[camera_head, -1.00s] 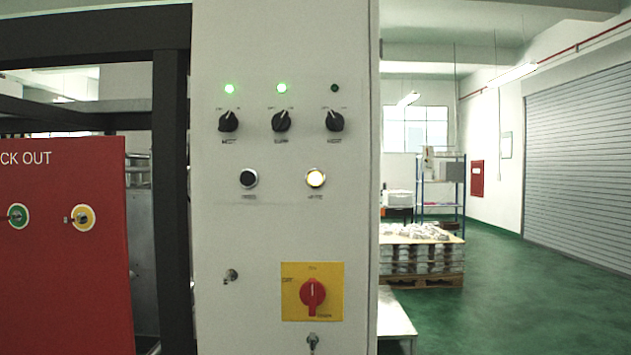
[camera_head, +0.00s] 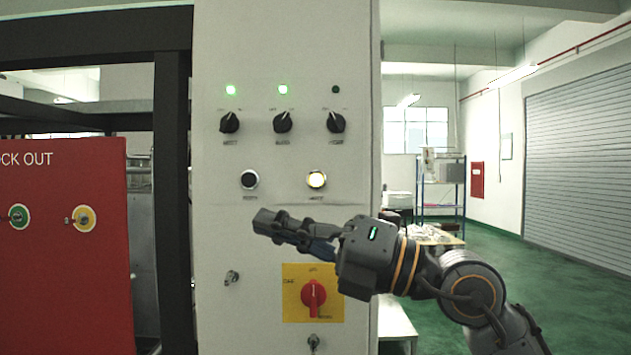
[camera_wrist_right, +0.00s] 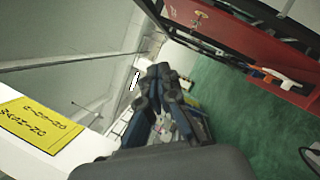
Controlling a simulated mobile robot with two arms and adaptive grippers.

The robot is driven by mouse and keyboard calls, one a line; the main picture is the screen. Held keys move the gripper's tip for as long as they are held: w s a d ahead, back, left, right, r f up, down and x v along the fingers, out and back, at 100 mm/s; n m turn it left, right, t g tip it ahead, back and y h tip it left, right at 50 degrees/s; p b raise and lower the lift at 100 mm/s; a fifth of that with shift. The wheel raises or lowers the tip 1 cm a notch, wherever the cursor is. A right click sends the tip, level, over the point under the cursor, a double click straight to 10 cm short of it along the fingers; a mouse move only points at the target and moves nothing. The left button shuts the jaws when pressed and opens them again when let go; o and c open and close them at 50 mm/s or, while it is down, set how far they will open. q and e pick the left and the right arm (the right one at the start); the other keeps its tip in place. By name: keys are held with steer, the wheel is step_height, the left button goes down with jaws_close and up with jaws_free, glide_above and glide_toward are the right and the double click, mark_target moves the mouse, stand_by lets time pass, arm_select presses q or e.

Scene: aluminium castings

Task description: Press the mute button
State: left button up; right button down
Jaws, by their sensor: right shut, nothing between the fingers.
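The mute button appears to be the lit yellowish-white push button (camera_head: 316,179) on the grey cabinet front (camera_head: 215,300); the small label under it is blurred. A black push button (camera_head: 249,179) with a pale ring sits to its left at the same height. My right gripper (camera_head: 262,219) is shut and empty. It is in front of the cabinet, its fingers pointing left, below the two buttons, and does not appear to touch either. Its closed fingers also show in the right wrist view (camera_wrist_right: 158,74). My left gripper is not in view.
Several black rotary knobs (camera_head: 282,122) with lamps above are higher on the cabinet. A red rotary switch (camera_head: 313,294) on a yellow plate is below my right gripper. A red lock-out board (camera_head: 60,250) stands left. Open green floor (camera_head: 560,300) lies right.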

mark_target(322, 180)
steer(key=w+d+r+m+t+h, duration=0.2)
steer(key=w+d+r+t+h, duration=0.3)
steer(key=h, duration=0.3)
steer(key=shift+w+d+m+t, duration=0.2)
steer(key=shift+d+m+t, duration=0.15)
steer(key=shift+t, duration=0.25)
steer(key=shift+a, duration=0.1)
steer(key=w+p, duration=0.5)
steer(key=w, duration=0.2)
steer(key=shift+w+f+p, duration=0.1)
steer(key=shift+w+p, duration=0.4)
steer(key=shift+w, duration=0.35)
steer(key=shift+w, duration=0.1)
